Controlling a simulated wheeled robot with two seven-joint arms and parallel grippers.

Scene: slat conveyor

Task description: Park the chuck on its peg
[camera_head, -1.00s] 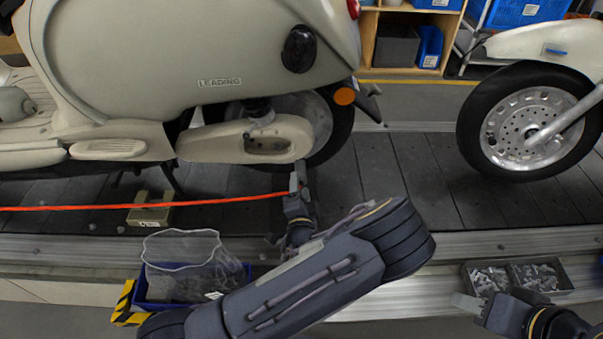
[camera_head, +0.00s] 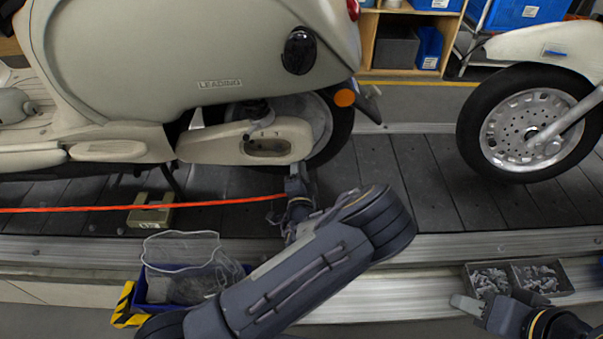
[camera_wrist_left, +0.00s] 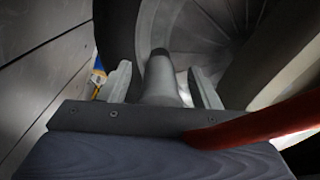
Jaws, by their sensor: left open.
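My left gripper (camera_head: 297,172) is low beside the scooter's rear wheel, at the end of the red hose (camera_head: 150,207). In the left wrist view its two pale fingers (camera_wrist_left: 162,88) are spread apart. A grey tapered piece with a dark tip (camera_wrist_left: 163,85), apparently the chuck, stands between them, with gaps visible at both sides. The red hose (camera_wrist_left: 255,122) crosses at the lower right, close to the gripper body. I cannot make out the peg. My right gripper (camera_head: 468,304) is at the lower right; its jaw opening is unclear.
The cream scooter (camera_head: 190,70) stands on the dark slat conveyor (camera_head: 390,180). Another wheel (camera_head: 530,120) is at right. A beige block (camera_head: 150,213) lies by the hose. A blue bin (camera_head: 240,272) with a clear bag and a parts tray (camera_head: 515,278) are in front.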

